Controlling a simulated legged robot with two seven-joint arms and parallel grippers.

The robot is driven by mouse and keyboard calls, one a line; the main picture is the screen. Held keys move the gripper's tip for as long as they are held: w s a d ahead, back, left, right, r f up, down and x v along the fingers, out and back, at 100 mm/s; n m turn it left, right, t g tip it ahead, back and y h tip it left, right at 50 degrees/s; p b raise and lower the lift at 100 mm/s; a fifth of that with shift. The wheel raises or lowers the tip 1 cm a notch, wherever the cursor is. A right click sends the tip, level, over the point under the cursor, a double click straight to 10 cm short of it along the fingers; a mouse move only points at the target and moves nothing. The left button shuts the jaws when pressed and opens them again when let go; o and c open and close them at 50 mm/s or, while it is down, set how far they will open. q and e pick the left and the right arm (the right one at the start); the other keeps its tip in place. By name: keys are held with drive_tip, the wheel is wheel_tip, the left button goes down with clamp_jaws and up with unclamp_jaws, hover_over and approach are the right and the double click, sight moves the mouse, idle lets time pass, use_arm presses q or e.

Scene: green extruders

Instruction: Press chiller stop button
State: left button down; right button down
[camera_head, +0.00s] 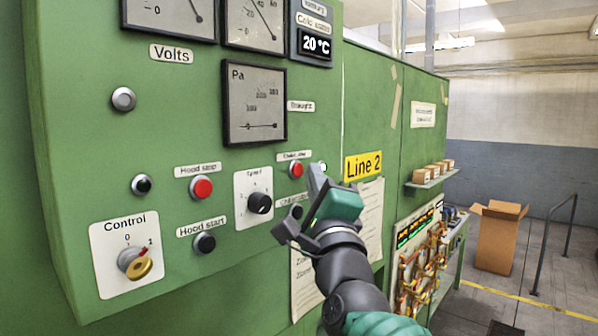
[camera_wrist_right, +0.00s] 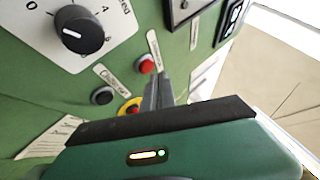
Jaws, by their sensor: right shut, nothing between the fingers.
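The red chiller stop button (camera_head: 296,170) sits on the green panel (camera_head: 100,100) under a small, hard-to-read label (camera_head: 293,155). It also shows in the right wrist view (camera_wrist_right: 146,66). My right gripper (camera_head: 317,170) is shut and empty, just right of the red button in the head view. In the right wrist view its fingertips (camera_wrist_right: 158,78) end close below and right of the button; I cannot make out contact. A black button (camera_wrist_right: 103,95) sits beside the red one in the wrist view. My left gripper is not in view.
Nearby on the panel are the red hood stop button (camera_head: 201,188), the black hood start button (camera_head: 204,243) and a speed knob (camera_head: 259,203). A yellow-and-red control (camera_wrist_right: 130,106) is partly hidden by the gripper. A cardboard box (camera_head: 499,238) stands on the floor at right.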

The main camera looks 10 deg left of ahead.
drive_tip(key=shift+a, duration=0.1)
idle(0.3)
drive_tip(key=shift+w+a+r, duration=0.1)
drive_tip(key=shift+w+a, duration=0.05)
drive_tip(key=shift+a, duration=0.05)
drive_tip(key=shift+w+a, duration=0.2)
drive_tip(key=shift+a, duration=0.1)
idle(0.8)
drive_tip(key=shift+s+d+b, duration=0.45)
drive_tip(key=shift+d+b, duration=0.05)
drive_tip(key=shift+b, duration=0.15)
